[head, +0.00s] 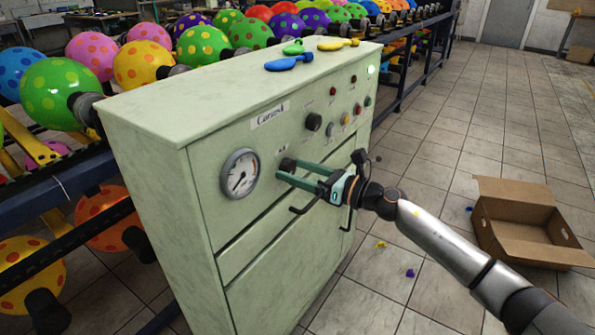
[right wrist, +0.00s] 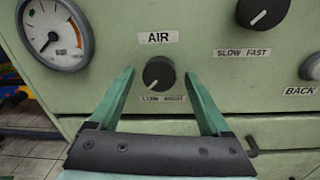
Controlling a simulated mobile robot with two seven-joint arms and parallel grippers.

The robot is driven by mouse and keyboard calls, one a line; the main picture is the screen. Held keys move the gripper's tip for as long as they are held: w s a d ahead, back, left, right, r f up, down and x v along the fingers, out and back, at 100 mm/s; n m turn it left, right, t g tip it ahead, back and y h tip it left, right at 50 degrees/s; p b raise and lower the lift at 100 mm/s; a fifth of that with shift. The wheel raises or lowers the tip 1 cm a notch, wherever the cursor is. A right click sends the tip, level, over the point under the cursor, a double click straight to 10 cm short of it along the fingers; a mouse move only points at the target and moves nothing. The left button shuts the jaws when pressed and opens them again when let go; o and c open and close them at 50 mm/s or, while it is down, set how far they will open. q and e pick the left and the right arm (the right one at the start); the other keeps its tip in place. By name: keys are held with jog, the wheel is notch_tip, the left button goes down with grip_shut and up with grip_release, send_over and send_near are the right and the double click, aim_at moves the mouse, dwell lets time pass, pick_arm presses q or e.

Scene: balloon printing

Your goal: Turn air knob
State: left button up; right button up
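The air knob (right wrist: 158,73) is a round black knob with a white pointer line, under the label "AIR" on the pale green cabinet (head: 190,115). The pointer slants to the lower left. My right gripper (right wrist: 160,75) is open, with its two green fingertips on either side of the knob and a gap on both sides. In the head view the right gripper (head: 282,171) reaches the cabinet front from the right, and the fingers partly cover the knob area. Whether the fingertips reach past the knob's face is hard to tell. My left gripper is not in view.
A white pressure gauge (head: 240,174) sits left of the air knob. A speed knob (head: 313,122) and several buttons are above and right. Flat balloons (head: 289,63) lie on the cabinet top. An open cardboard box (head: 520,220) stands on the floor at right.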

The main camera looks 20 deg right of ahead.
grip_shut()
dwell(0.4)
